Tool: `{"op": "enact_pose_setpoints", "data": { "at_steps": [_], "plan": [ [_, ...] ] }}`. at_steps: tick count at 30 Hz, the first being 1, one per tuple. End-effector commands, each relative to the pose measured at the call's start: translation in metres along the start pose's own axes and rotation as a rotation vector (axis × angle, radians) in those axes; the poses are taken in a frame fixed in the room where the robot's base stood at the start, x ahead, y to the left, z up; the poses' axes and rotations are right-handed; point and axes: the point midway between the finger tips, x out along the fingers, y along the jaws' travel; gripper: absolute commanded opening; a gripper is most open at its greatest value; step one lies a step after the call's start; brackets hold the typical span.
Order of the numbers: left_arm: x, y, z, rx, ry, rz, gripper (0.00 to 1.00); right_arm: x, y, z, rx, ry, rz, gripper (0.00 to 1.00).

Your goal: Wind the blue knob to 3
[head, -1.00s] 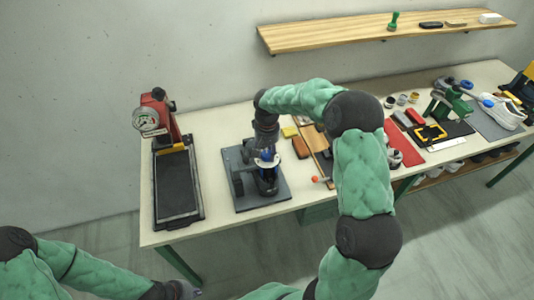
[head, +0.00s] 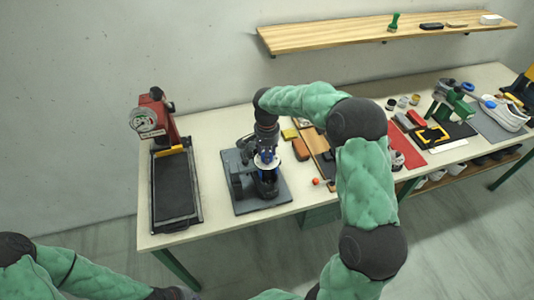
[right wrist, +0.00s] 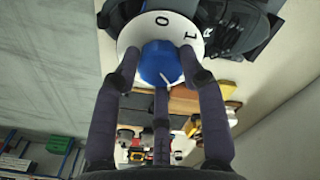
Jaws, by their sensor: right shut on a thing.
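The blue knob (right wrist: 160,64) sits on a white round dial (right wrist: 196,46), close up in the right wrist view. The figures 0 and 1 show on the dial; its other figures are hidden or out of view. A short white mark on the knob points toward the lower right there. My right gripper (right wrist: 162,78) is shut on the knob, its dark fingers around it. In the head view the dial (head: 267,163) sits on a dark machine on a grey base plate (head: 242,205), with my right gripper (head: 266,150) above. My left arm's end is low at the bottom edge, its fingers unclear.
A small orange-red ball (head: 315,182) is near the table's front edge. A wooden shelf (head: 370,35) hangs behind.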

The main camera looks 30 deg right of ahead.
Motion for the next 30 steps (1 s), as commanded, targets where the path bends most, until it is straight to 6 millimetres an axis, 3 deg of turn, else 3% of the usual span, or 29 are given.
{"op": "enact_pose_setpoints", "data": {
  "at_steps": [16,17,19,30],
  "plan": [
    [0.0007,-0.0002,0.0000,0.000,0.000,0.000,0.00,0.0032,0.0004,0.0039,0.021,-0.009,0.006,0.09],
    [0.0007,-0.0003,0.0000,0.000,0.000,0.000,0.00,0.0033,0.0004,0.0040,0.021,-0.009,0.006,0.48],
    [0.0007,-0.0002,0.0000,0.000,0.000,0.000,0.00,0.0031,0.0002,0.0037,0.021,-0.008,0.005,0.66],
    [0.0007,-0.0002,-0.0001,0.000,0.000,0.000,0.00,-0.0010,-0.0004,0.0011,0.022,-0.002,0.001,0.66]
  ]
}}
